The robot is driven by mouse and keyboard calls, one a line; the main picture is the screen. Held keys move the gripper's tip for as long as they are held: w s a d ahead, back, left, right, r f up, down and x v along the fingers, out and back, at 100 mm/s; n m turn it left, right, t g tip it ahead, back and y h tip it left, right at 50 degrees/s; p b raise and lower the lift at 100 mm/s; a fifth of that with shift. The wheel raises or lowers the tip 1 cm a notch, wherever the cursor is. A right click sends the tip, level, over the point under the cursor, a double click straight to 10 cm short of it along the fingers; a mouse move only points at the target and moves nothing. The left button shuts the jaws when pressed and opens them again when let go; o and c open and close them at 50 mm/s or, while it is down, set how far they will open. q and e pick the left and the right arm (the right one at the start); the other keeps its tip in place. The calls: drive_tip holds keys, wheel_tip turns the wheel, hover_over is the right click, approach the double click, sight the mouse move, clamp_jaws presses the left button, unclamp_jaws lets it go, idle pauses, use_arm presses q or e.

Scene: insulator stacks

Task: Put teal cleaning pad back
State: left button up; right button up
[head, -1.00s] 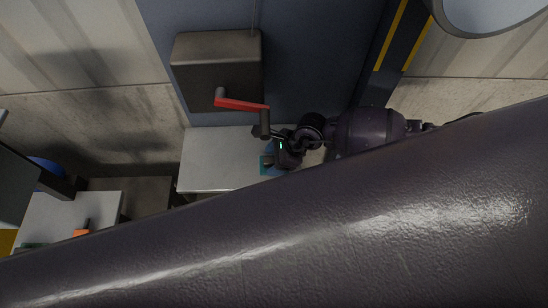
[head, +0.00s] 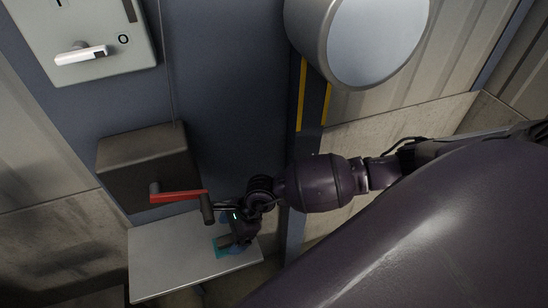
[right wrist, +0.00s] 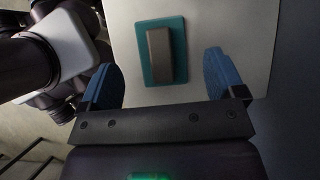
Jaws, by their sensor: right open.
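The teal cleaning pad (right wrist: 178,73) lies flat on a light grey shelf (right wrist: 210,22), with a brownish-grey block-shaped handle (right wrist: 159,55) on top. In the head view only part of the pad (head: 222,253) shows beside my gripper. My right gripper (right wrist: 163,78) is open, its two blue fingers apart. In the right wrist view the pad appears between and just beyond the fingertips, with nothing gripped. In the head view the right gripper (head: 230,244) is over the shelf by the pad. My left gripper is not in view.
A dark box (head: 147,165) with a red crank handle (head: 180,196) sits on the blue panel, close above my right gripper. A grey switch box (head: 85,40) and a large round cylinder (head: 375,40) are higher up. The shelf's left part is clear.

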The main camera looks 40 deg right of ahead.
drive_tip(key=shift+v, duration=1.1)
drive_tip(key=s+d+b, duration=0.3)
drive_tip(key=d, duration=0.8)
drive_tip(key=w+a+r+m+t+y, duration=0.1)
drive_tip(key=a+r+m+t+y, duration=0.2)
drive_tip(key=a+m+t, duration=0.5)
drive_tip(key=a+r+m+t+y, duration=0.1)
drive_tip(key=a+r+m+y, duration=0.2)
drive_tip(key=m, duration=1)
drive_tip(key=s+d+f+m+h, duration=0.4)
drive_tip(key=d+f+m+h, duration=0.1)
drive_tip(key=m, duration=0.9)
drive_tip(key=s+d+f+m+t+h, duration=0.1)
drive_tip(key=s+d+f+m+h, duration=0.3)
drive_tip(key=m, duration=1.1)
drive_tip(key=d+f+h, duration=0.1)
drive_tip(key=d+h, duration=0.2)
drive_tip(key=shift+s+h, duration=0.2)
drive_tip(key=shift+h, duration=0.1)
